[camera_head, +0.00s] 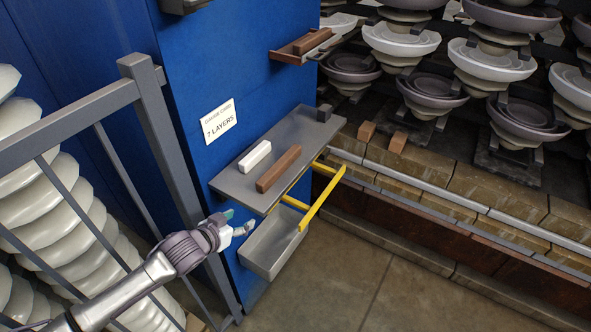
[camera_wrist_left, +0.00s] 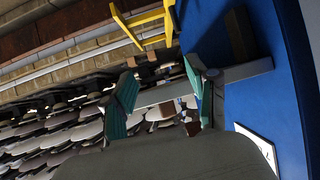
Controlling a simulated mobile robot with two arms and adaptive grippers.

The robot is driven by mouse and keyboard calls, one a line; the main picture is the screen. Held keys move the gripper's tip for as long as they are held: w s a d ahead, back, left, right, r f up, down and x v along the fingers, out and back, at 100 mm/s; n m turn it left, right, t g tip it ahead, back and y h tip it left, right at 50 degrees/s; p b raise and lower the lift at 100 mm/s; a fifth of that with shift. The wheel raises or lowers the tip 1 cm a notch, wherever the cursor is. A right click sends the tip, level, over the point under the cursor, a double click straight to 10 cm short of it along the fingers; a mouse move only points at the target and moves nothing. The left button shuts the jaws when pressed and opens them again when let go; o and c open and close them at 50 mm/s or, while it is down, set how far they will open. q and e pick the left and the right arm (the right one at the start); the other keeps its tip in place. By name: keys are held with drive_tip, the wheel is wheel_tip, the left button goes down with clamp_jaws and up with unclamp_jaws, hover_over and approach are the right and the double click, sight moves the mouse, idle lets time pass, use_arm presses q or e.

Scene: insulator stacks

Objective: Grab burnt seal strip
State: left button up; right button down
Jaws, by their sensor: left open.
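A reddish-brown strip (camera_head: 278,169) lies on the grey shelf (camera_head: 236,184) fixed to the blue cabinet. A white strip (camera_head: 255,156) lies beside it, to its left, and a small dark grey block (camera_head: 324,112) sits at the shelf's far end. I cannot tell for certain which piece is the burnt one. My left gripper (camera_head: 238,224) is open and empty, with teal finger pads, just in front of the shelf's near left edge and apart from the strips. In the left wrist view the open fingers (camera_wrist_left: 158,92) frame the shelf, seen nearly edge-on. My right gripper is not in view.
A grey bin (camera_head: 272,262) hangs below the shelf, beside a yellow bracket (camera_head: 322,203). A grey railing (camera_head: 160,140) stands close to my left arm. A smaller shelf (camera_head: 303,50) holds more strips above. Insulator stacks (camera_head: 491,60) fill the back right.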

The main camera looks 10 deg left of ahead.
use_arm(q)
wheel_tip(320, 180, up, 9)
drive_tip(key=d+h+p, duration=0.1)
drive_tip(key=d, duration=0.1)
drive_tip(key=t, duration=0.1)
approach(267, 175)
drive_tip(key=shift+w+a+f+m+h, duration=0.15)
drive_tip(key=shift+w+a+m+h, duration=0.1)
drive_tip(key=shift+a+m+h, duration=0.2)
drive_tip(key=b+x, duration=0.3)
drive_tip(key=x, duration=0.2)
drive_tip(key=shift+w+d+f, duration=0.2)
drive_tip(key=shift+w+f, duration=0.05)
drive_tip(key=shift+w+d+f+b, duration=0.2)
drive_tip(key=shift+w+b, duration=0.1)
drive_tip(key=shift+w, duration=0.3)
drive_tip(key=b+x, duration=0.4)
drive_tip(key=shift+w+d+f, duration=0.1)
drive_tip(key=shift+d+f, duration=0.1)
drive_tip(key=shift+d, duration=0.1)
drive_tip(key=shift+w, duration=0.2)
drive_tip(key=shift+s+r, duration=0.1)
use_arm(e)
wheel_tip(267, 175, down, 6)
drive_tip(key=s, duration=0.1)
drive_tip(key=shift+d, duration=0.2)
